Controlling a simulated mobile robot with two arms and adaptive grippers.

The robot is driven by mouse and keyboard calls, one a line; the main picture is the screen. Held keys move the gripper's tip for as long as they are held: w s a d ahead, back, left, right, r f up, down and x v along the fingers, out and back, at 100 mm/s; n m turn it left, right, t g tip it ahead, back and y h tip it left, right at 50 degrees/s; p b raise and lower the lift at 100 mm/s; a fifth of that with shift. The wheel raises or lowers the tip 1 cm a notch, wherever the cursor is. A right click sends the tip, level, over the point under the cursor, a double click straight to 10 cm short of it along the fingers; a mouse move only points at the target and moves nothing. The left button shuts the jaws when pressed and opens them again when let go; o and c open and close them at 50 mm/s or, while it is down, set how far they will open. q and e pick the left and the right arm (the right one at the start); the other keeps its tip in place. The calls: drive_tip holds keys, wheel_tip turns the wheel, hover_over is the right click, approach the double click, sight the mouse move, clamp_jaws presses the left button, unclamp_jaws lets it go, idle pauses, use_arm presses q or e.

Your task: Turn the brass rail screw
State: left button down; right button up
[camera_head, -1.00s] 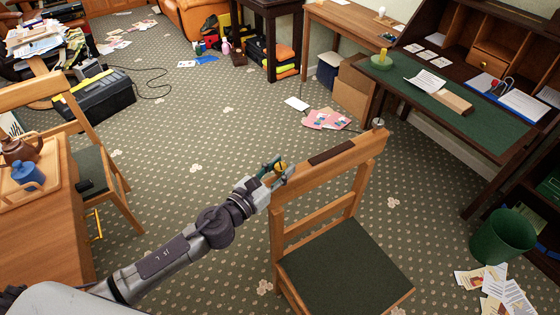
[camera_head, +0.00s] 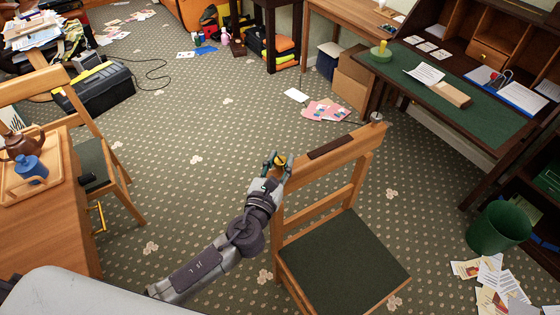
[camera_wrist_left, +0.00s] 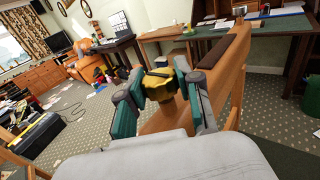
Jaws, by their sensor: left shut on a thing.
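The brass screw (camera_head: 281,160) is a yellow knob at the left end of the wooden chair's top rail (camera_head: 350,147). In the left wrist view the brass screw (camera_wrist_left: 160,84) stands between the two teal and grey fingers. My left gripper (camera_head: 276,162) is shut on it, and its fingers (camera_wrist_left: 165,92) hide part of its sides. The screw's lower end is hidden. A small silver knob (camera_head: 376,117) is at the rail's other end. My right gripper is not in view.
The chair's dark green seat (camera_head: 343,262) is empty. A desk (camera_head: 450,105) with papers stands behind it at the right. A green bin (camera_head: 497,228) and loose papers are at lower right. A wooden table (camera_head: 42,225) and another chair are at left. Carpet between is mostly clear.

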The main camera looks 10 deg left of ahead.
use_arm(q)
drive_tip(key=c, duration=0.7)
unclamp_jaws()
drive_tip(key=shift+c, duration=0.2)
drive_tip(key=s+a, duration=0.1)
drive_tip(key=s, duration=1.1)
drive_tip(key=shift+a, duration=0.2)
